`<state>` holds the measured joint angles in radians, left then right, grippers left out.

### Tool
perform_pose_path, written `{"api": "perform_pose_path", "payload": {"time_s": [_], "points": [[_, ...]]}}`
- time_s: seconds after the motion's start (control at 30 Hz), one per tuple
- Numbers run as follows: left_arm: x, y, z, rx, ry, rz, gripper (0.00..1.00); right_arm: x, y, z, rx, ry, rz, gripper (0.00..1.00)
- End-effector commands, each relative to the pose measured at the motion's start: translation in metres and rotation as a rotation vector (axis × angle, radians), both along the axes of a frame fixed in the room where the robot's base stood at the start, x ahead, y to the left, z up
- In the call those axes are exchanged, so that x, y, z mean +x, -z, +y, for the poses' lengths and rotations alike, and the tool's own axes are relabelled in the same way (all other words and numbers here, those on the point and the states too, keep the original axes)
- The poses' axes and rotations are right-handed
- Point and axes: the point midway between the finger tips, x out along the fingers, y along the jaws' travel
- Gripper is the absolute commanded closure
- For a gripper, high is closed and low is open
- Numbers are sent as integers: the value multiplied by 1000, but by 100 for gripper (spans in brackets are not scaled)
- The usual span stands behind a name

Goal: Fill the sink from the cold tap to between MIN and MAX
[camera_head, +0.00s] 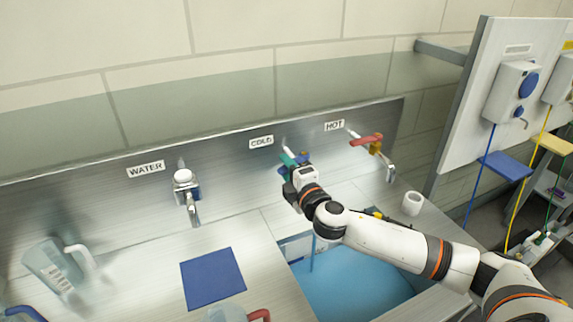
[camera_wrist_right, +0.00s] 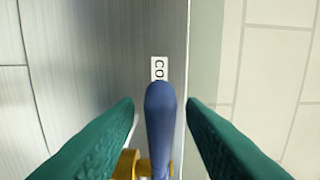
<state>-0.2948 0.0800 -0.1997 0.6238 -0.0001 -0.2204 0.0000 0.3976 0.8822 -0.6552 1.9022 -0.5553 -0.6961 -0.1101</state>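The cold tap's blue lever (camera_wrist_right: 160,125) stands between the two teal fingers of my right gripper (camera_wrist_right: 160,108) in the wrist view. The fingers are apart, with a gap on each side of the lever. In the head view my right gripper (camera_head: 288,170) is at the tap under the COLD label (camera_head: 261,142) and hides most of it. The sink (camera_head: 350,283) below shows a light blue, water-like surface, partly behind my arm. A thin blue vertical streak (camera_head: 311,255) looks like running water. MIN and MAX marks are not readable. My left gripper is out of view.
The hot tap with red lever (camera_head: 366,140) is right of the cold tap. The WATER tap (camera_head: 186,186) is at left. A clear jug (camera_head: 58,268), a blue mat (camera_head: 212,278) and a white cup (camera_head: 412,203) stand on the counter. Dispensers (camera_head: 512,92) hang at right.

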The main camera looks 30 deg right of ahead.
Motion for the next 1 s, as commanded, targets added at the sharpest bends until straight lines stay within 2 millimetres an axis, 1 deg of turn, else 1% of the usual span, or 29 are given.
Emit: {"api": "perform_pose_path", "payload": {"time_s": [0.1,0.33,0.37,0.5,0.57,0.6,0.87,1.0], "points": [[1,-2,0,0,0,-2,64,5,-1,0,0,0,-1,64],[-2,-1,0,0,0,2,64,5,0,0,0,-1,0,64],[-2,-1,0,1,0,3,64,5,0,0,0,-1,0,65],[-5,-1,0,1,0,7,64,5,0,0,0,0,0,88],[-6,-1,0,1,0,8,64,5,0,0,0,0,0,98],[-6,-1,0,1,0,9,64,5,0,0,0,0,0,100],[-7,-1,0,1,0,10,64,6,0,1,3,10,-1,100],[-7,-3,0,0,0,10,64,11,0,4,7,80,-2,100]]}}
